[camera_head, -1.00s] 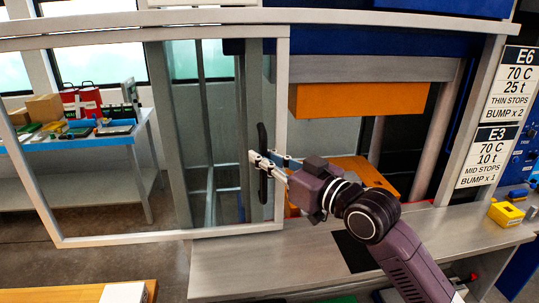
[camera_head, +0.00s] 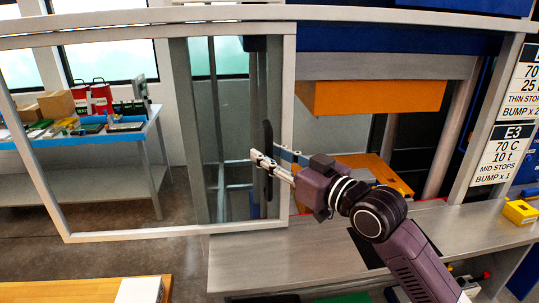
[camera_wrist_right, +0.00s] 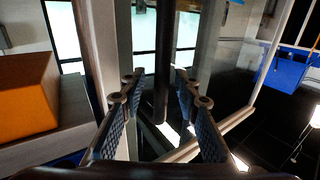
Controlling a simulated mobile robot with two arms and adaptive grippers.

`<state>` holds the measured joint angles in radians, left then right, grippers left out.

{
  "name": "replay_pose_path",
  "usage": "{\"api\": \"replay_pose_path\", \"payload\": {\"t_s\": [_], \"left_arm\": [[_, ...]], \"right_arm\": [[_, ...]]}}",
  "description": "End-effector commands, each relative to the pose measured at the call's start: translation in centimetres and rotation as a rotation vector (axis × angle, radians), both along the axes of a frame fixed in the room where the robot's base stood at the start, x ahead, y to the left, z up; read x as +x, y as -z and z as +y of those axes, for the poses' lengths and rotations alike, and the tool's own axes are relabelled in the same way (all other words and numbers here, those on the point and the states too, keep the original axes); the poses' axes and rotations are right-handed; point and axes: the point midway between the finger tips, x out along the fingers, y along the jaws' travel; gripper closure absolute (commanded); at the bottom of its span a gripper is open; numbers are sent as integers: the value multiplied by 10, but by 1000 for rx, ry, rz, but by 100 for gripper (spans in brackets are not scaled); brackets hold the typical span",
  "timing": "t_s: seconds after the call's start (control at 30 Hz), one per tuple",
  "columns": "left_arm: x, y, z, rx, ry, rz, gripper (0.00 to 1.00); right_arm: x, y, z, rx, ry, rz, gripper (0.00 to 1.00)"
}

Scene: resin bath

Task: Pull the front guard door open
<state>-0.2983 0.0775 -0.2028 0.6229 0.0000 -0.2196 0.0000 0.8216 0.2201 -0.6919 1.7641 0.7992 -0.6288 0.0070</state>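The front guard door (camera_head: 180,236) is a pale framed clear panel. It stands at the left in the head view, with the press opening uncovered to its right. Its black upright handle (camera_head: 268,188) is near the door's right edge. The handle also shows in the right wrist view (camera_wrist_right: 162,75) as a dark vertical bar. My right gripper (camera_head: 266,160) is at the handle. In the wrist view its open fingers (camera_wrist_right: 157,82) stand on either side of the bar, with gaps visible on both sides. My left gripper is not in view.
The press has an orange upper block (camera_head: 370,97) and an orange lower block (camera_head: 375,170) right of the door. A steel bench (camera_head: 285,262) runs below. A yellow box (camera_head: 520,212) sits at the right. A loaded blue-edged table (camera_head: 90,187) stands behind the door.

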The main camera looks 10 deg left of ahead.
Motion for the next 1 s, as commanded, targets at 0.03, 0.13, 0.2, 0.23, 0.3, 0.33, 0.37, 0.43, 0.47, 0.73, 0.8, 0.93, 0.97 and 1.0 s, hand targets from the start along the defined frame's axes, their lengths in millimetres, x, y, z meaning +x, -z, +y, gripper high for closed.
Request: {"api": "replay_pose_path", "payload": {"t_s": [0.03,0.13,0.2,0.23,0.3,0.33,0.37,0.43,0.47,0.73,0.8,0.93,0.97,1.0], "left_arm": [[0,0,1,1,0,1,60],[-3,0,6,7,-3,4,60],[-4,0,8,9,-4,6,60],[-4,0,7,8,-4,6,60],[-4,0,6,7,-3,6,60],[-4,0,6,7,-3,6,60],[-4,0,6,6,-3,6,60],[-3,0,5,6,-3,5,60],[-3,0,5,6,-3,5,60],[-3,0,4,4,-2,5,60],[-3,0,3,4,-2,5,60],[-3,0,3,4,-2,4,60],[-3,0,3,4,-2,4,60],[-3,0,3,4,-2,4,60]], "right_arm": [[0,0,0,0,0,0,71],[0,0,0,0,0,0,71],[-1,0,-2,0,1,0,71],[-2,0,-3,-1,0,-1,71],[-5,0,-8,-1,1,-1,71],[-7,1,-11,-1,1,0,71],[-10,1,-15,-2,1,-1,71],[-17,0,-25,-2,2,-2,71],[-20,1,-30,-1,3,-2,71],[-53,1,-74,-3,2,1,71],[-59,1,-82,-3,2,-1,71],[-67,1,-92,-1,1,1,71],[-68,1,-94,-1,1,1,71],[-69,0,-95,-1,1,0,71]]}}
